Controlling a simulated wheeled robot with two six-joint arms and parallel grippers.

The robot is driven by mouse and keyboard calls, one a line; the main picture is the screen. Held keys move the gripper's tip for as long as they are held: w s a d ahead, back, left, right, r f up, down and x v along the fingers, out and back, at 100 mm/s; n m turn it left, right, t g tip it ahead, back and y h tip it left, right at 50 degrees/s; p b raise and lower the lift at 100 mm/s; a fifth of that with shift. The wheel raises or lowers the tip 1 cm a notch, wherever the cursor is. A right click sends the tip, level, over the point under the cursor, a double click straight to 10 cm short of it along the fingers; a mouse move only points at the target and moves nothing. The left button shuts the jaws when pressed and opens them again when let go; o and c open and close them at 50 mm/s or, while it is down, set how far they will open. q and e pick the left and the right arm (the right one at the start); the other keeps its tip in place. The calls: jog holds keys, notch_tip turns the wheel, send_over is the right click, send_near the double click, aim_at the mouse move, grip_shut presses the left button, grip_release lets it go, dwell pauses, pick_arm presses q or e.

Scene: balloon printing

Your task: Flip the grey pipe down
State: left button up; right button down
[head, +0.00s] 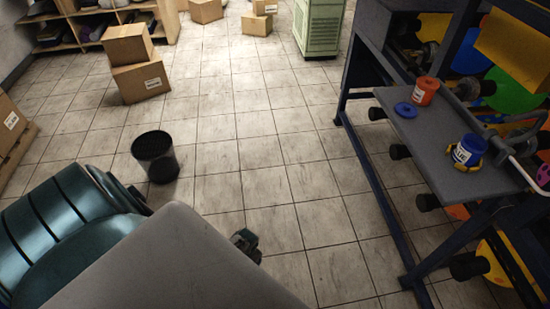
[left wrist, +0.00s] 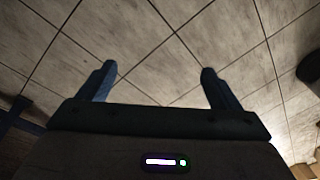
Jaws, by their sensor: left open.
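A grey curved pipe (head: 463,112) stands at the back edge of the grey shelf on the blue-framed machine at the right of the head view. Its far end is hard to make out among the other machine parts. My left gripper (left wrist: 158,83) shows in the left wrist view with its two dark fingers wide apart and nothing between them. My right gripper is in neither view.
A black bin (head: 156,157) stands on the floor. Cardboard boxes (head: 139,81) stand farther back. The tiled floor between is clear.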

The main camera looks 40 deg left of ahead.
pick_arm(q)
jog(key=s+d+f+b, duration=0.1)
jog(key=s+f, duration=0.3)
jog(key=s, duration=0.5)
jog(key=s+d+f+b, duration=0.1)
jog(key=s+d+f, duration=0.3)
jog(key=s, duration=0.5)
jog(key=s+d+f+m+b, duration=0.1)
jog(key=s+d+f, duration=0.2)
jog(key=s, duration=0.6)
jog(key=shift+s+d+f+h, duration=0.15)
jog(key=shift+s+f+h, duration=0.15)
jog(key=shift+f, duration=0.45)
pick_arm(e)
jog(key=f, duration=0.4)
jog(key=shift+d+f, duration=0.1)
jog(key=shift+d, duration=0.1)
